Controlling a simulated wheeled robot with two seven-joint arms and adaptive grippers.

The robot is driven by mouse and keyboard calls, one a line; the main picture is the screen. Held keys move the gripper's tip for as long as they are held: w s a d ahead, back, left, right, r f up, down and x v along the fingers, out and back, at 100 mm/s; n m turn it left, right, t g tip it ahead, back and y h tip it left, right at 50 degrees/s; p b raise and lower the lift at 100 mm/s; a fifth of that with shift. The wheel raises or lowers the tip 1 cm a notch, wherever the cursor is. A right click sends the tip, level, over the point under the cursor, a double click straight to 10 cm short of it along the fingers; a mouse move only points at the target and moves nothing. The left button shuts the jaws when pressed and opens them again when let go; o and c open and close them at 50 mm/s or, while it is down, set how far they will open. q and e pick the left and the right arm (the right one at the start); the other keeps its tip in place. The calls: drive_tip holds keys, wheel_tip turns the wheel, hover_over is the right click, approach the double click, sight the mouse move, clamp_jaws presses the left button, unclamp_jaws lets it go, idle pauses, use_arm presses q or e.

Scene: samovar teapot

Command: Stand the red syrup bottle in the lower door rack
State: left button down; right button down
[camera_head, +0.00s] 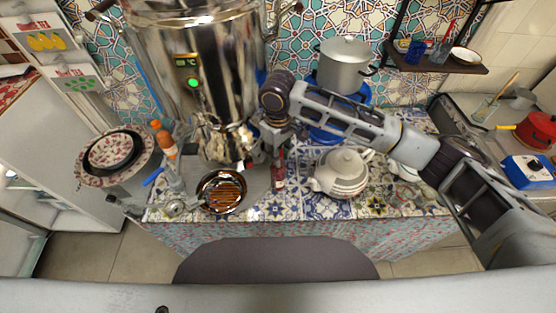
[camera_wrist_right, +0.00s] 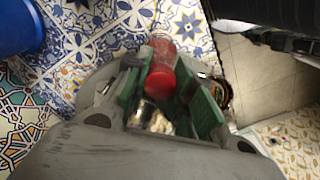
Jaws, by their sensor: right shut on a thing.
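The red syrup bottle (camera_wrist_right: 160,72) is between the green-lined fingers of my right gripper (camera_wrist_right: 172,92) in the wrist view. The fingers are shut on its sides. In the head view the right arm reaches in from the right, and the gripper (camera_head: 277,150) is over the tiled counter in front of the samovar. The bottle (camera_head: 278,177) shows below it, small and partly covered; whether it touches the counter is unclear. I cannot make out the lower door rack. My left gripper is not in view.
The tall metal samovar (camera_head: 205,80) stands just behind and left of my right gripper. A white teapot (camera_head: 342,172) is close on the right. A round pan (camera_head: 221,191) and an orange-capped bottle (camera_head: 163,138) are on the left. A white cabinet (camera_head: 85,130) stands farther left.

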drive_tip(key=shift+f, duration=1.95)
drive_tip(key=c, duration=1.2)
unclamp_jaws()
wheel_tip(320, 180, up, 12)
drive_tip(key=shift+r, duration=0.1)
